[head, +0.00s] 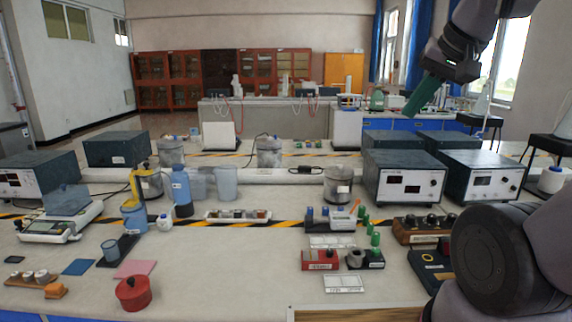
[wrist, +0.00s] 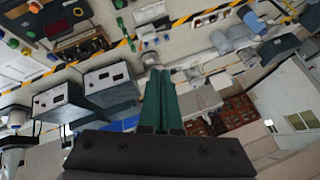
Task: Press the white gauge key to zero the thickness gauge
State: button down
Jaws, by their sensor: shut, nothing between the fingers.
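My gripper (head: 410,112) has green fingers and is raised high at the upper right of the head view, well above the bench. In the wrist view its fingers (wrist: 158,72) lie side by side, shut and empty. I cannot pick out the thickness gauge or its white key for certain. A dark panel (head: 431,267) with a yellow ring mark lies at the right front of the bench, partly hidden by my arm. In the wrist view a dark panel (wrist: 62,18) with small coloured buttons shows at the upper left. My gripper is far from both and touches nothing.
A brown box with black knobs (head: 421,229), a red block (head: 320,261) and green pegs (head: 375,239) stand near the panel. Meter boxes (head: 403,180) stand behind. A red pot (head: 133,293) and a balance (head: 52,230) are at left.

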jog(key=shift+s+d, duration=0.1)
jog(key=shift+s, duration=0.85)
